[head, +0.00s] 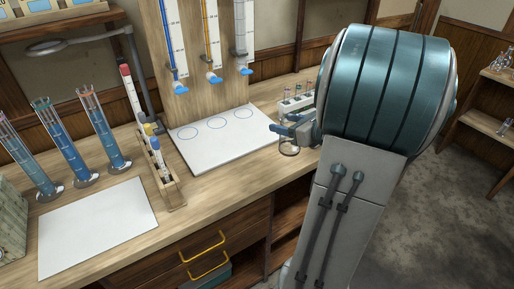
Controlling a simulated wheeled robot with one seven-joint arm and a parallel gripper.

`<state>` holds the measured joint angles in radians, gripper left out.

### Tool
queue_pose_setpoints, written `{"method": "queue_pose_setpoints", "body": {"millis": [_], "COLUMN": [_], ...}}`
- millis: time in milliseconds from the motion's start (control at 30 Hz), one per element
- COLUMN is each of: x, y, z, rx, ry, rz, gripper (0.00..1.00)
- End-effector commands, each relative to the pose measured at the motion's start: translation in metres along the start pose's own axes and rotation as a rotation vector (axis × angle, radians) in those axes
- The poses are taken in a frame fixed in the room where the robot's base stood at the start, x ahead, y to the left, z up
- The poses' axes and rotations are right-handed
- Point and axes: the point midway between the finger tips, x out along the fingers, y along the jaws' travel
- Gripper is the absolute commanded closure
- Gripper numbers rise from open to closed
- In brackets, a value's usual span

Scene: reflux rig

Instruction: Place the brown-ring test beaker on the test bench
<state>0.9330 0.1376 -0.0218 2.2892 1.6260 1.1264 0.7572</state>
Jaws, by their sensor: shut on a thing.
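A small clear glass beaker (289,149) is at the right end of the white board, by the bench's front edge. My gripper (284,133) is shut on it; its blue fingers are at the top of the beaker. My arm hides much of the gripper from the right. I cannot tell whether the beaker touches the surface or hangs just above it, and no brown ring is visible in it. The wooden bench (112,258) runs across the view. The white board (210,158) on it bears three blue circles, all bare.
Three burettes with blue taps (181,88) hang above the board. A small rack of tubes (296,101) stands behind my gripper.

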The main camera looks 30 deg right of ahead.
Motion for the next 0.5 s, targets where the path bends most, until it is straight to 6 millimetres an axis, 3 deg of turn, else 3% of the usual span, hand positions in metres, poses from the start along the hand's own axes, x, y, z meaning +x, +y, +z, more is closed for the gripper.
{"method": "queue_pose_setpoints", "body": {"millis": [100,300,500], "x": [0.032,0.073,0.089], "y": [0.014,0.029,0.035], "z": [-0.010,-0.022,-0.028], "rx": [0.003,0.003,0.001], "ry": [0.001,0.001,0.001], "rz": [0.007,0.004,0.001], "gripper": [0.69,0.69,0.69]}}
